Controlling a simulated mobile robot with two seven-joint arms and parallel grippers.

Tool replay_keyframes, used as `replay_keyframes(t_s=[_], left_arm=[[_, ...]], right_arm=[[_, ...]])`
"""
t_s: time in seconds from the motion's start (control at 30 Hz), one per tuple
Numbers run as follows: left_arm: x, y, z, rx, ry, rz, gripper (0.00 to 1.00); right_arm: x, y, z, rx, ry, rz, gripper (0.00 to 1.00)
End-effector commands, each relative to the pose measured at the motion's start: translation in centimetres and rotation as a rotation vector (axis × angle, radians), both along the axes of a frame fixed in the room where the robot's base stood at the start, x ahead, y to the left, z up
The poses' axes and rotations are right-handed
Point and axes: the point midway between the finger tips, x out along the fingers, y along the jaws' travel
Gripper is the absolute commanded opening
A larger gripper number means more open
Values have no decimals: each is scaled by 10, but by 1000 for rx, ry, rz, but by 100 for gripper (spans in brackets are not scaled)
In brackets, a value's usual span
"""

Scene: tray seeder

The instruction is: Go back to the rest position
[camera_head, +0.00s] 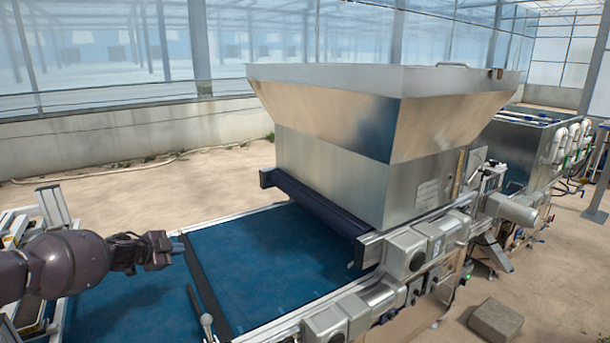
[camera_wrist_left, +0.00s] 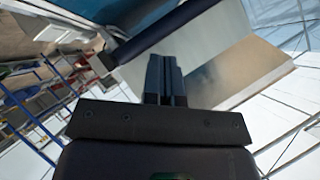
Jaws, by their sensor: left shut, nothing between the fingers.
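My left gripper (camera_head: 178,247) reaches in from the left in the head view, held over the blue conveyor belt (camera_head: 265,262) near a dark cross bar. Its fingers are shut with nothing between them, and they point right toward the seeder. In the left wrist view the closed fingers (camera_wrist_left: 165,78) stand side by side, with the metal hopper behind them. My right gripper does not show in either view.
A large metal hopper (camera_head: 345,100) stands over the belt, with a dark roller (camera_head: 315,203) at its front. Motor boxes (camera_head: 408,252) line the right rail. A concrete block (camera_head: 496,320) lies on the floor at right. Open floor (camera_head: 150,190) lies behind the belt.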

Motion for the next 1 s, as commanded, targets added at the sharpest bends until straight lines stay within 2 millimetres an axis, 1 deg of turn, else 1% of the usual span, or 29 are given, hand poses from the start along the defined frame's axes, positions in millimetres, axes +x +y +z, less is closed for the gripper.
replay_keyframes(t_s=[0.03, 0.07, 0.1, 0.17, 0.2, 0.27, 0.3, 0.37, 0.4, 0.47, 0.5, 0.6, 0.7, 0.8, 0.9, 1.0], left_arm=[[1, -12, 2, 30, -27, -14, 0], [3, -20, 7, 46, -53, -23, 0], [6, -34, 14, 58, -85, -34, 0], [9, -54, 24, 63, -122, -49, 0], [10, -69, 28, 63, -144, -60, 0], [7, -94, 28, 55, -169, -77, 0], [3, -111, 28, 47, -183, -88, 0], [-5, -138, 23, 28, -199, -101, 0], [-12, -155, 19, 12, -207, -108, 0], [-25, -183, 12, -20, -216, -117, 0], [-36, -200, 6, -45, -218, -118, 0], [-62, -235, -5, -109, -217, -111, 0], [-89, -259, -15, -175, -208, -86, 0], [-114, -273, -23, -242, -192, -51, 0], [-138, -278, -30, -305, -174, -2, 0], [-160, -276, -37, -365, -152, 58, 0]], right_arm=[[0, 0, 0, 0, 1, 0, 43], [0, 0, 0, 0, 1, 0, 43], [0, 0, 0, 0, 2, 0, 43], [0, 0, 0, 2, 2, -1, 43], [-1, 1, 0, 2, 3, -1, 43], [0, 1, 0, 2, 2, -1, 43], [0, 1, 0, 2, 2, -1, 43], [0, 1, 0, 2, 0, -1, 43], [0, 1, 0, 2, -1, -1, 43], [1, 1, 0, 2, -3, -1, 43], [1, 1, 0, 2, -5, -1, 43], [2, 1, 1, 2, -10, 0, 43], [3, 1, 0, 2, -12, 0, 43], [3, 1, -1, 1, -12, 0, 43], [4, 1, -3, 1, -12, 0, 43], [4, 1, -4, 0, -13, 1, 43]])
